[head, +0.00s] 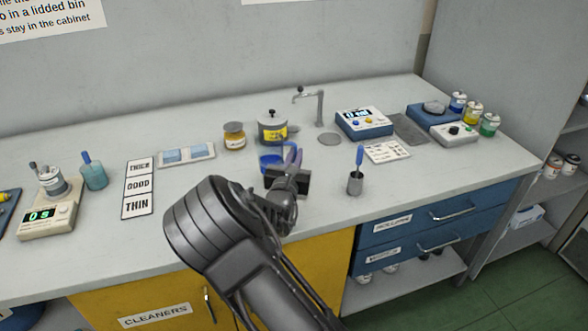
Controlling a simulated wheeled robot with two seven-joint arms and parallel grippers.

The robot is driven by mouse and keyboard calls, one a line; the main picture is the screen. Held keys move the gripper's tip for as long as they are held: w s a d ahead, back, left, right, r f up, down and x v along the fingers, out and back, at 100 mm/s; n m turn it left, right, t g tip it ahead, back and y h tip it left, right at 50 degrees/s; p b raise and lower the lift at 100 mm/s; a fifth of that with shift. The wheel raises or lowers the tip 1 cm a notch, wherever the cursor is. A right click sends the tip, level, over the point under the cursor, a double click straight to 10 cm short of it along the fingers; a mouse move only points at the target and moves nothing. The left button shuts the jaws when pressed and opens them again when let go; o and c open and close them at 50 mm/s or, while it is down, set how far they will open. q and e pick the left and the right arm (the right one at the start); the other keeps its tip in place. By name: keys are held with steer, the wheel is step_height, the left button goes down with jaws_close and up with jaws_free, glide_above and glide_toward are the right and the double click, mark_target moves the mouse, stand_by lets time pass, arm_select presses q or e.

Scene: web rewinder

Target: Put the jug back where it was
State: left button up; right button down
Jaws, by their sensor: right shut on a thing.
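A blue jug (269,161) is at the middle of the bench, in front of the grey pot with a yellow label (271,127). My right gripper (291,160) reaches in from the front and is shut on the jug at its right side. The gripper and wrist hide the jug's lower right part, so I cannot tell whether its base touches the bench. My left gripper is not in view.
An amber jar (234,136) stands behind left of the jug. A small grey cup with a blue-handled tool (355,180) stands to the right. A tap (315,104), a round drain (330,139) and a blue meter (363,122) are behind.

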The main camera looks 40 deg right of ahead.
steer(key=shift+f, duration=1.85)
steer(key=shift+b, duration=0.3)
steer(key=shift+f, duration=0.2)
steer(key=c, duration=1.5)
jaws_free()
steer(key=shift+r, duration=0.2)
steer(key=shift+s+a, duration=0.1)
steer(key=shift+a, duration=0.05)
steer(key=v, duration=1.1)
steer(key=shift+s+a, duration=0.25)
steer(key=shift+s, duration=0.05)
